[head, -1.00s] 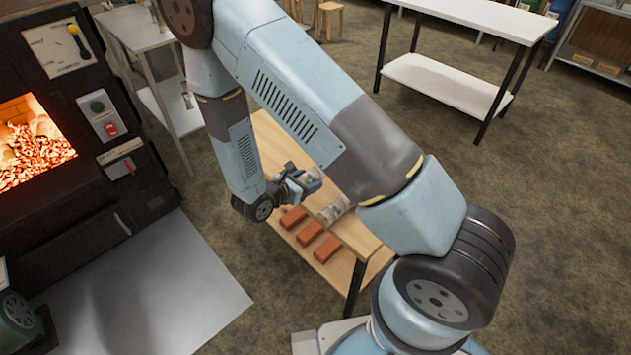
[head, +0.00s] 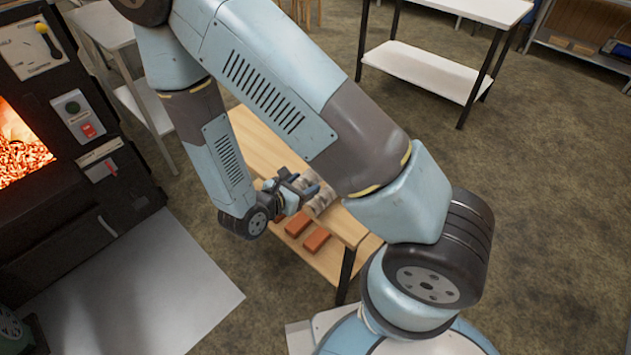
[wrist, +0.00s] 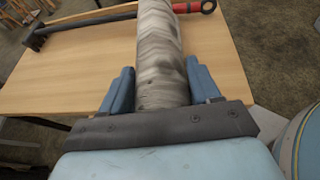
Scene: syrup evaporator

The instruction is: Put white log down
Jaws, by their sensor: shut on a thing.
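The white log (wrist: 160,45) is grey-white and mottled. In the wrist view it lies lengthwise between the two blue fingers of my gripper (wrist: 160,80), which is shut on it. In the head view my gripper (head: 298,187) is over the near part of the wooden table, and part of the log (head: 323,200) shows to its right. The gripper hides the rest of the log. I cannot tell whether the log touches the wooden table (head: 262,150), whose top also shows under it in the wrist view (wrist: 90,70).
A tool with a black head and red handle (wrist: 190,8) lies across the table beyond the log. The glowing firebox (head: 20,150) is at left. A white table (head: 430,75) stands behind.

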